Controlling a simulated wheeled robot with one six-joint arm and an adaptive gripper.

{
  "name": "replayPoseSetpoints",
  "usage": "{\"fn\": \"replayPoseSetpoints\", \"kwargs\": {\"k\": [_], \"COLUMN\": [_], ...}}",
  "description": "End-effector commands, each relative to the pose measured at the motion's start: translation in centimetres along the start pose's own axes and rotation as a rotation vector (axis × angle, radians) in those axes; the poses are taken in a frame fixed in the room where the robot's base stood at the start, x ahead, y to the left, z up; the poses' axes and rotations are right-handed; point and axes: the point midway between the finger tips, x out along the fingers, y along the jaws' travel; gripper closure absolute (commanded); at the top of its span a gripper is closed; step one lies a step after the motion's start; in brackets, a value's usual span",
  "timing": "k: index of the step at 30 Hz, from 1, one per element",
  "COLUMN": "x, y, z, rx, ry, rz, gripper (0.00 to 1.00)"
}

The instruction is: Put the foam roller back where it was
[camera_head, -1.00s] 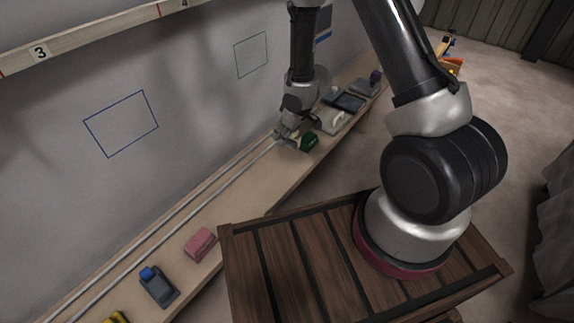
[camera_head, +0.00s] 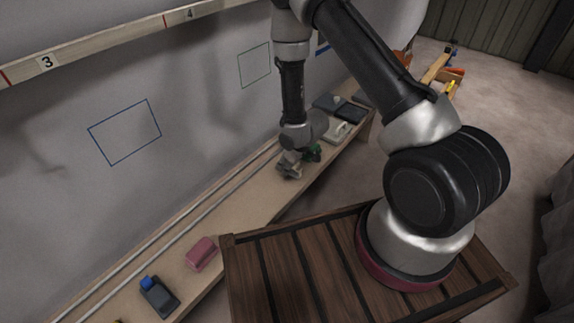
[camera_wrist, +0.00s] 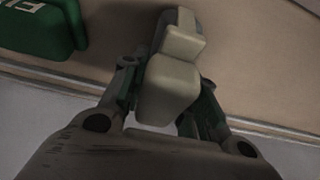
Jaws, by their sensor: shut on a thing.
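My gripper (camera_head: 289,172) is low over the long wooden shelf (camera_head: 235,207), at the near left of a green thing (camera_head: 313,153). In the wrist view, my gripper (camera_wrist: 162,100) is shut on a pale beige, blocky, stepped thing (camera_wrist: 172,88), which I take to be the foam roller. Its far end reaches past the fingers over the shelf top. I cannot tell whether it touches the shelf. The green thing, with pale lettering, also shows at the upper left of the wrist view (camera_wrist: 42,28), apart from my gripper.
On the shelf are a pink block (camera_head: 201,254), a grey thing with a blue top (camera_head: 158,296), and a pale handled tool (camera_head: 338,131). Pale rails (camera_head: 165,240) run along the wall side. Bare shelf lies between the pink block and my gripper.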

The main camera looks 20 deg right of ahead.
Motion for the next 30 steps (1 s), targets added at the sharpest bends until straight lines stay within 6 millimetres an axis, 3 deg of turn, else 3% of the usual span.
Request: {"fn": "replayPoseSetpoints", "kwargs": {"k": [5,6,9,20,23,30], "x": [0.2,0.2,0.2,-0.2,-1.4,-6.9], "y": [0.0,0.0,0.0,0.0,0.1,0.1], "z": [0.1,0.1,0.1,0.0,-0.1,-0.1], "rx": [0.000,0.000,0.000,0.001,0.002,0.001], "ry": [-0.001,-0.001,-0.001,0.000,0.000,0.003], "rz": [0.000,0.000,0.000,0.000,0.001,0.001], "gripper": [0.91,0.64,0.48,0.48,0.48,0.48]}}
